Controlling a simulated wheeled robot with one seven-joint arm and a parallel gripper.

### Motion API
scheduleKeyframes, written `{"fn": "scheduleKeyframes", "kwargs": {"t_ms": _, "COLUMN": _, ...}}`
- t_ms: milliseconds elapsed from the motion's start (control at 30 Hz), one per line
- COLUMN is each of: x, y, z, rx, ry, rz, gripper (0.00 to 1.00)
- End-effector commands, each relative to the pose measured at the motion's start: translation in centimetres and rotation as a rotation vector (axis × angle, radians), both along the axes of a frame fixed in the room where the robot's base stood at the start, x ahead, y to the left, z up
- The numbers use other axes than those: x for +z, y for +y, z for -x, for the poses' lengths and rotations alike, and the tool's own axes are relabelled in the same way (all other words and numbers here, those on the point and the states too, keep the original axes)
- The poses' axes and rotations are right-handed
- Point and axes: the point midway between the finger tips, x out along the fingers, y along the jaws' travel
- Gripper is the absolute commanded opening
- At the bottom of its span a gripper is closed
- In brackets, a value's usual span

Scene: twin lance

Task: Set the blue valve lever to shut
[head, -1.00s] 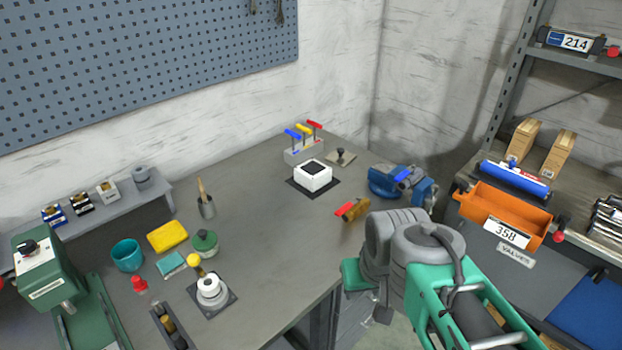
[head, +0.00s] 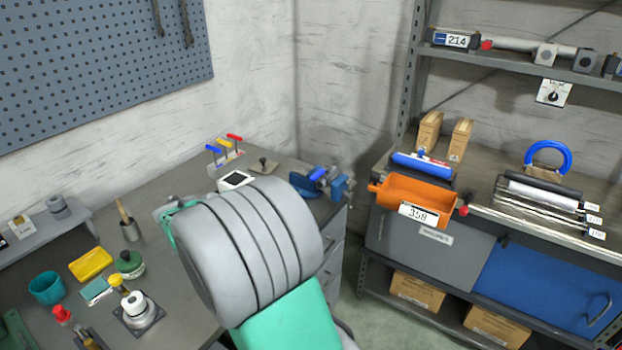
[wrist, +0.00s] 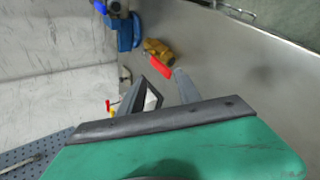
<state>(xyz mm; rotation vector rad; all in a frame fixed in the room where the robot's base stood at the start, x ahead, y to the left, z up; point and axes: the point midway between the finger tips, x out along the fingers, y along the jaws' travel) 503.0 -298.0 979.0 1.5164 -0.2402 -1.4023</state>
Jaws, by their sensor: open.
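A blue lever (head: 317,173) shows at the blue vise (head: 336,186) at the right end of the bench. In the wrist view the blue lever (wrist: 114,7) is at the top edge, partly cut off, above the blue vise (wrist: 127,33). A brass valve with a red lever (wrist: 158,66) lies near the vise; my arm hides it in the head view. My gripper (wrist: 166,76) is open and empty, its fingers pointing toward the brass valve and vise. The blue lever is beyond the fingertips, apart from them. In the head view my arm hides most of the gripper.
T-handled tools (head: 225,147) and a white box (head: 235,181) stand near the back of the bench. An orange bin (head: 415,196) and a blue roller (head: 422,163) sit on the right-hand shelf. A yellow sponge (head: 90,264) and other small items occupy the left.

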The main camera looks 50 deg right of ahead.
Motion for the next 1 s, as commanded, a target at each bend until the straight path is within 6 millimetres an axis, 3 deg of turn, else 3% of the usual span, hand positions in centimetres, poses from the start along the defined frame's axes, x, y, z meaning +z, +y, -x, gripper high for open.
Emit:
{"fn": "scheduleKeyframes", "kwargs": {"t_ms": 33, "x": -1.3, "y": -4.5, "z": 0.0, "rx": 0.038, "ry": 0.153, "rz": 0.171, "gripper": 0.4}}
{"fn": "scheduleKeyframes", "kwargs": {"t_ms": 100, "x": -1.2, "y": -9.9, "z": 0.4, "rx": 0.1, "ry": 0.404, "rz": 0.418, "gripper": 0.4}}
{"fn": "scheduleKeyframes", "kwargs": {"t_ms": 200, "x": -1.0, "y": -14.6, "z": 1.3, "rx": 0.161, "ry": 0.757, "rz": 0.673, "gripper": 0.4}}
{"fn": "scheduleKeyframes", "kwargs": {"t_ms": 300, "x": -0.8, "y": -16.6, "z": 1.9, "rx": 0.193, "ry": 1.003, "rz": 0.812, "gripper": 0.4}}
{"fn": "scheduleKeyframes", "kwargs": {"t_ms": 400, "x": -0.6, "y": -17.4, "z": 2.1, "rx": 0.205, "ry": 1.109, "rz": 0.864, "gripper": 0.4}}
{"fn": "scheduleKeyframes", "kwargs": {"t_ms": 800, "x": -0.4, "y": -24.0, "z": 1.6, "rx": 0.204, "ry": 1.119, "rz": 0.866, "gripper": 0.4}}
{"fn": "scheduleKeyframes", "kwargs": {"t_ms": 1000, "x": -0.5, "y": -25.0, "z": 1.4, "rx": 0.207, "ry": 1.117, "rz": 0.867, "gripper": 0.4}}
